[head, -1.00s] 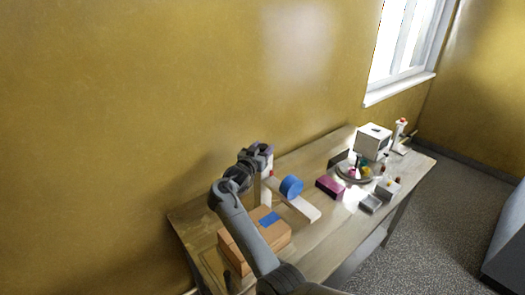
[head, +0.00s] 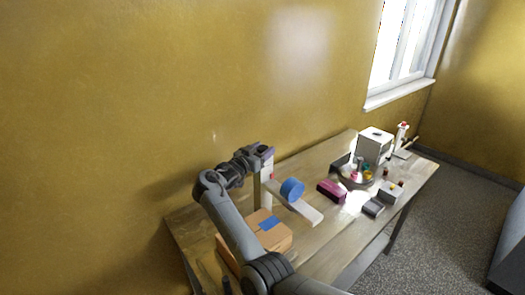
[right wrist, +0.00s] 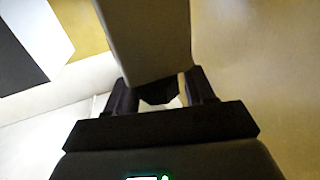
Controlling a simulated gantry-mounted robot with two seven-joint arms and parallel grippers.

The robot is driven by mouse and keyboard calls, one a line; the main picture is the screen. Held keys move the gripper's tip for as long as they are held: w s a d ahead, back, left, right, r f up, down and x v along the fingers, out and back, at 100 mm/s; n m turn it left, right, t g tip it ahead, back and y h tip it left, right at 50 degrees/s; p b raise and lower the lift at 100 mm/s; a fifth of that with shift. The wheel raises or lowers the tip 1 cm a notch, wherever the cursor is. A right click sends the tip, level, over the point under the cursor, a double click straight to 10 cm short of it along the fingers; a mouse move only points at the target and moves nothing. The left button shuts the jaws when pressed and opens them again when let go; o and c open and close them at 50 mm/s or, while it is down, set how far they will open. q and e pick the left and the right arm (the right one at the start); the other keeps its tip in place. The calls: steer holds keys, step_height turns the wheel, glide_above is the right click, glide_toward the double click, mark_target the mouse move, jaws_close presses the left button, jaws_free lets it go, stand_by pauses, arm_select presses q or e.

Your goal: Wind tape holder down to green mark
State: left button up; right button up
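The tape holder stands at the back left of the table in the head view. It has a pale upright post (head: 265,193), a blue round roll (head: 292,190) and a long pale bar (head: 304,211). A small red patch shows on the post; I cannot make out a green mark. My right gripper (head: 262,152) is at the top of the post. In the right wrist view a pale block (right wrist: 150,40) reaches down between the spread fingers of my right gripper (right wrist: 162,92). A narrow gap shows near the right finger; a firm hold cannot be told. My left gripper is not in view.
A magenta block (head: 331,191), a round tray (head: 347,179) with colored pieces, a white machine (head: 375,146) and grey boxes (head: 373,207) stand to the right. The wall is close behind.

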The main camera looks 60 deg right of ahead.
steer(key=shift+s+a+r, duration=0.1)
steer(key=shift+a+r, duration=0.3)
steer(key=shift+r, duration=0.15)
steer(key=a+f, duration=0.1)
steer(key=a, duration=0.9)
steer(key=shift+w, duration=0.2)
steer(key=shift+a, duration=0.1)
